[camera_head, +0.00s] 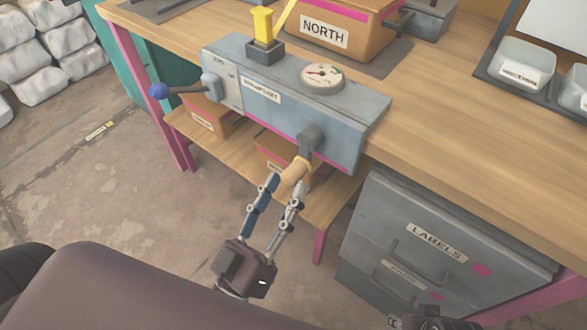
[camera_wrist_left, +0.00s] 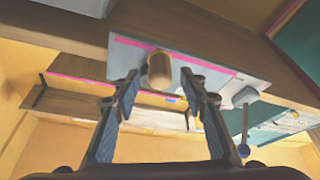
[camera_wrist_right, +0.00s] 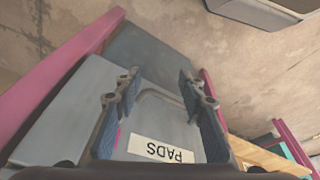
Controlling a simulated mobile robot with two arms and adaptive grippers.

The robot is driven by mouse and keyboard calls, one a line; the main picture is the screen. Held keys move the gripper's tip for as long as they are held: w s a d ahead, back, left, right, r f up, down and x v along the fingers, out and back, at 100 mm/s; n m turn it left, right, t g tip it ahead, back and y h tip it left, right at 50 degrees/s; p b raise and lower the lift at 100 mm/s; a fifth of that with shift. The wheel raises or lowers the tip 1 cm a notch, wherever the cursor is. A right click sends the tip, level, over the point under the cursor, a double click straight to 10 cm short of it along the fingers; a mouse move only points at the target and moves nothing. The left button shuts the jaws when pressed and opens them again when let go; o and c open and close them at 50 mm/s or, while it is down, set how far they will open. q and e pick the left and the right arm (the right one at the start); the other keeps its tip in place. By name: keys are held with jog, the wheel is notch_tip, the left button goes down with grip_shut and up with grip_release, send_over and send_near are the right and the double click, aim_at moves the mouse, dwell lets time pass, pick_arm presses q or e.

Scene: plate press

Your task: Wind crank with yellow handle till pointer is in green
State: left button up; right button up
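The grey press unit (camera_head: 262,105) sits on the bench edge. Its round white gauge (camera_head: 322,77) is on top; the dark pointer seems to lie toward the left, away from a small green patch at the right, but it is tiny. The crank (camera_head: 311,138) on the front has a tan-yellow handle (camera_head: 295,172), also in the left wrist view (camera_wrist_left: 159,72). My left gripper (camera_head: 284,184) is open at the handle, with a finger on either side and visible gaps in the left wrist view. My right gripper (camera_wrist_right: 158,82) is open and empty above a drawer labelled PADS.
A lever with a blue knob (camera_head: 159,91) sticks out at the press's left end. A box marked NORTH (camera_head: 325,32) stands behind. A LABELS drawer cabinet (camera_head: 436,234) is at right. Cartons (camera_head: 207,117) sit on the shelf below.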

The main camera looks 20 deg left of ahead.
aim_at(300, 157)
pick_arm(q)
jog(key=shift+x, duration=1.85)
grip_shut()
